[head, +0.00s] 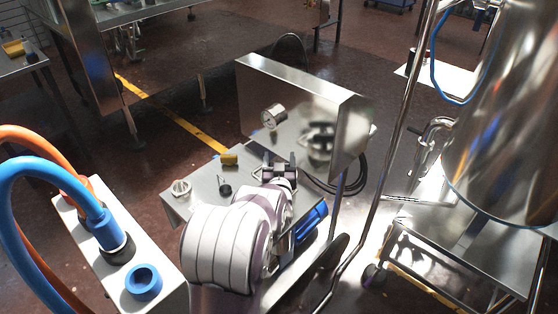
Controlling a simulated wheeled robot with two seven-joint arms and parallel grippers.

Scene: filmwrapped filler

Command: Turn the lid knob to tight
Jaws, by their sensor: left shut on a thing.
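My left gripper (279,164) is low in front of a steel box (258,80) with a shiny, mirror-like face. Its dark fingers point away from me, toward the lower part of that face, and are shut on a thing. The thing is small and mostly hidden between the fingers. It appears to be the lid knob, but its shape and its turn position cannot be made out. A dark reflection of the gripper shows in the steel face. My right gripper is not in view.
A round metal fitting (273,116) is on the box's face. A yellow block (229,159), a white star-shaped piece (181,188) and a small black piece (224,188) lie on the steel cart top (202,179). Blue and orange hoses stand left; a large steel tank (510,110) stands right.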

